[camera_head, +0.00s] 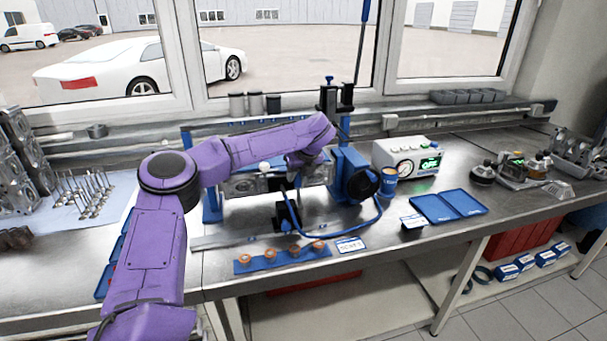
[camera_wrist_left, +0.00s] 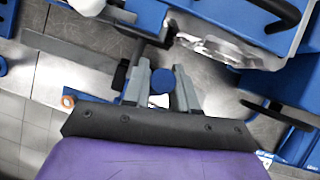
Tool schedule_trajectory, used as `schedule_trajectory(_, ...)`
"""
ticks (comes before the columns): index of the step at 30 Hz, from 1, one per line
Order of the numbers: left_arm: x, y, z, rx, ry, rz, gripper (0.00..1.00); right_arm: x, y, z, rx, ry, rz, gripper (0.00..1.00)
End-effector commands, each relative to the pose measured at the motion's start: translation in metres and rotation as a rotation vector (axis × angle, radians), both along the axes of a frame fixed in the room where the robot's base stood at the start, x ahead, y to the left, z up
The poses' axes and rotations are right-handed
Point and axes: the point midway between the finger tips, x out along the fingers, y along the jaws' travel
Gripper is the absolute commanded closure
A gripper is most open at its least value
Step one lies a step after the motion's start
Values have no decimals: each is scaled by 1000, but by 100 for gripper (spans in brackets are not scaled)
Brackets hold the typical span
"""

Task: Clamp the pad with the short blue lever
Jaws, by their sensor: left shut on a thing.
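My left gripper shows in the wrist view (camera_wrist_left: 162,84), its two grey fingers closed around a round blue end (camera_wrist_left: 162,74), which looks like the tip of the short blue lever. In the head view my purple left arm reaches across to the blue fixture (camera_head: 212,206), and its wrist hides the fingertips and the lever. A grey metal engine part (camera_head: 243,187) sits in the fixture, partly behind the arm. It also shows in the wrist view (camera_wrist_left: 235,50). I cannot make out the pad. My right gripper is not in view.
A blue strip (camera_head: 283,260) with several copper-coloured rings lies at the bench front. A blue hose (camera_head: 352,230) curves beside the fixture. To the right stand a blue cup (camera_head: 390,181), a white gauge box (camera_head: 408,155) reading OFF and an open blue case (camera_head: 448,205).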

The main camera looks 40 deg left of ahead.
Motion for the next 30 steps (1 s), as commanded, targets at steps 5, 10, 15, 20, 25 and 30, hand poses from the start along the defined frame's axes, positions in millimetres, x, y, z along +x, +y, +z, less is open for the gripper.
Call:
schedule_trajectory(5,0,0,0,-2,0,4,100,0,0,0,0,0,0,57)
schedule_trajectory(10,0,0,0,-1,-2,4,52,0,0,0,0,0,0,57)
schedule_trajectory(15,1,-1,0,-2,-1,1,52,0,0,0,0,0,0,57)
schedule_trajectory(20,1,-5,5,0,-3,-1,52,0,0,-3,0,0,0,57)
schedule_trajectory(25,-4,-21,35,1,-8,-1,52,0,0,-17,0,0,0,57)
schedule_trajectory(30,-10,-40,69,0,-6,1,52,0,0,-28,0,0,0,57)
